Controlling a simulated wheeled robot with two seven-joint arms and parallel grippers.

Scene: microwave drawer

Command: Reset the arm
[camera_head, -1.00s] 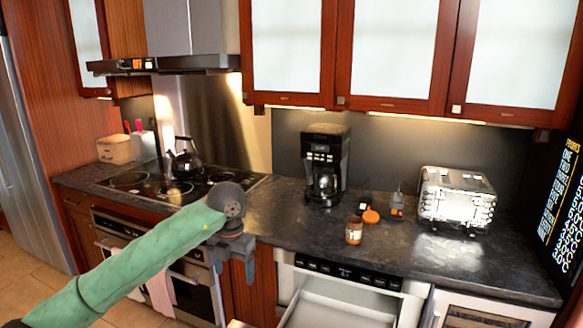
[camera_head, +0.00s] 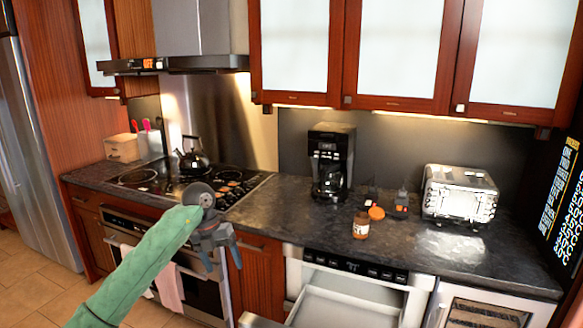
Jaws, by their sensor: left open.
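My left arm comes in from the lower left in a green sleeve. My left gripper (camera_head: 221,258) points down in front of the counter, near the oven's right side. Its two fingers are apart, with nothing between them. The microwave drawer (camera_head: 340,306) under the counter is pulled open and its visible inside looks empty. Its front part is cut off by the bottom edge. The gripper is to the left of the drawer and apart from it. My right gripper is not in view.
The dark counter (camera_head: 290,222) holds a kettle (camera_head: 192,160), a coffee maker (camera_head: 330,160), a jar (camera_head: 361,226), an orange lid (camera_head: 377,213) and a toaster (camera_head: 459,194). A pink towel (camera_head: 168,287) hangs at the oven (camera_head: 195,282). Floor shows at the lower left.

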